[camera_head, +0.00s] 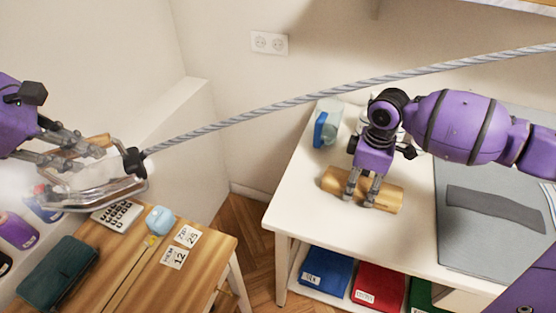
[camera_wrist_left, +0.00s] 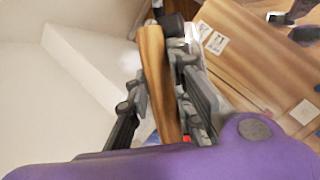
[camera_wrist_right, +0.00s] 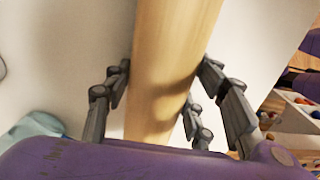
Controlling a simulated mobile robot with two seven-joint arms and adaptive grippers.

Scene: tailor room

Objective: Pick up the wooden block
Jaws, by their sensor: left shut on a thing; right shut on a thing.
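The wooden block (camera_head: 390,197), a light rounded piece, lies on the white table in the head view. My right gripper (camera_head: 361,196) reaches down over it, shut with its fingers on either side of the block's middle. The block (camera_wrist_right: 178,45) also runs between the fingers in the right wrist view. I cannot tell whether it is clear of the tabletop. My left gripper (camera_head: 88,157) is shut on the wooden handle (camera_wrist_left: 153,72) of a shiny metal iron (camera_head: 110,190), held above the wooden table. A grey braided cord (camera_head: 300,98) joins the iron's dark end.
The white table (camera_head: 290,205) has a grey mat with dark cloth (camera_head: 495,208) at right and a blue-and-clear container (camera_head: 325,125) behind the block. Coloured folders (camera_head: 325,272) sit on the shelf below. The wooden table (camera_head: 205,270) holds cards, a calculator and a green case (camera_head: 58,272).

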